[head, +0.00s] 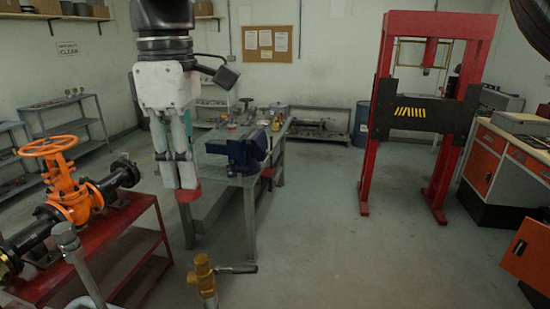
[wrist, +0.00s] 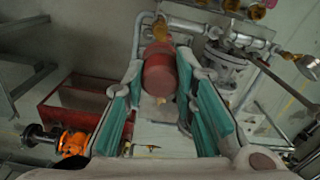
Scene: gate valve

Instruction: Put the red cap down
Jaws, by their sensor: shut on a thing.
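The red cap (wrist: 159,72) is a round, dark red piece between my fingers in the wrist view. In the head view a red band of the cap (head: 188,194) shows at the fingertips. My gripper (head: 187,184) points down, shut on the cap, and holds it in the air. In the wrist view the teal-padded fingers of my gripper (wrist: 161,95) stand on both sides of the cap. The orange gate valve (head: 75,190) with its orange handwheel sits on black pipe at the left, apart from my gripper.
A red stand (head: 125,225) carries the valve. A workbench (head: 223,178) with a blue vise (head: 243,150) is behind my gripper. A brass valve (head: 204,278) rises at the front. Grey pipework (wrist: 235,40) shows in the wrist view. Open floor lies toward the red press (head: 375,130).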

